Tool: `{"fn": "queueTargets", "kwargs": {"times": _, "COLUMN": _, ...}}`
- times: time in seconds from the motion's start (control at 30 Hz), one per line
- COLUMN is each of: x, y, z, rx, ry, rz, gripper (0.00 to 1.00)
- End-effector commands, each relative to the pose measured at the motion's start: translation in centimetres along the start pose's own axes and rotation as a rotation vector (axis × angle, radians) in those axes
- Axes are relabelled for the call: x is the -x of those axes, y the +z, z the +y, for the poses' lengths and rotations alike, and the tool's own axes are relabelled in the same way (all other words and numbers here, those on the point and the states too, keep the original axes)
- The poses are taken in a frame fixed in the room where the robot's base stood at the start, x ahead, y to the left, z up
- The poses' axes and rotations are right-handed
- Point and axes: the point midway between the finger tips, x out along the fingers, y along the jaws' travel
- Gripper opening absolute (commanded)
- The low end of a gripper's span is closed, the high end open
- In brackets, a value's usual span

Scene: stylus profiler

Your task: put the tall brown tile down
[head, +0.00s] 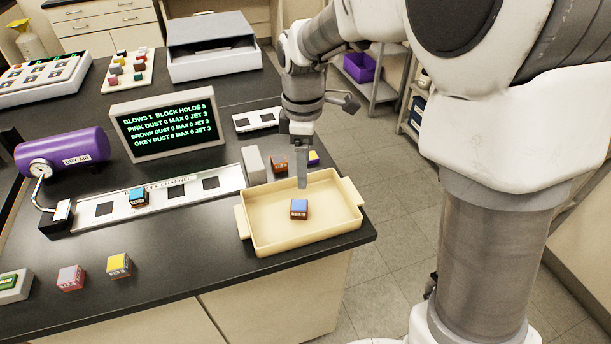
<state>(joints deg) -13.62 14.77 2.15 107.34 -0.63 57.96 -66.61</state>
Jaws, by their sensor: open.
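A small brown tile with a blue top (299,209) sits on the floor of the cream tray (262,236). My gripper (302,186) points down over the tray, just behind and above this tile. It is open, seen nearly edge-on, and nothing shows between its fingers. A tile with a blue top and brown side (138,197) sits on the white channel plate (215,181). Behind the tray stand a brown tile (279,163) and a yellow-and-purple-topped tile (313,158). I cannot tell for certain which is the tall brown one.
A pale block (253,164) stands behind the tray. A display (165,124), a purple air cylinder (62,155) and a grey-lidded box (212,55) stand farther back and left. A pink tile (71,278) and a yellow-topped tile (119,265) sit front left. The front middle bench is clear.

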Motion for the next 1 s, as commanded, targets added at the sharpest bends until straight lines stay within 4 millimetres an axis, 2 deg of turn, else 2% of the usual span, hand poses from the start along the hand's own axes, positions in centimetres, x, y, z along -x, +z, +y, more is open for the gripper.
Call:
{"fn": "queueTargets", "kwargs": {"times": 0.23, "x": 1.0, "y": 0.3, "z": -0.2, "rx": -0.025, "ry": 0.010, "rz": 0.003, "gripper": 0.76}}
{"fn": "queueTargets", "kwargs": {"times": 0.37, "x": 3.0, "y": 1.9, "z": -1.3, "rx": -0.144, "ry": 0.052, "rz": 0.020, "gripper": 0.76}}
{"fn": "queueTargets", "kwargs": {"times": 0.5, "x": 6.0, "y": 4.6, "z": -3.8, "rx": -0.366, "ry": 0.122, "rz": 0.059, "gripper": 0.76}}
{"fn": "queueTargets", "kwargs": {"times": 0.7, "x": 8.9, "y": 8.2, "z": -8.0, "rx": -0.704, "ry": 0.215, "rz": 0.140, "gripper": 0.76}}
{"fn": "queueTargets", "kwargs": {"times": 0.83, "x": 10.0, "y": 10.3, "z": -10.9, "rx": -0.922, "ry": 0.268, "rz": 0.206, "gripper": 0.76}}
{"fn": "queueTargets", "kwargs": {"times": 1.0, "x": 10.3, "y": 12.4, "z": -14.4, "rx": -1.180, "ry": 0.322, "rz": 0.302, "gripper": 0.76}}
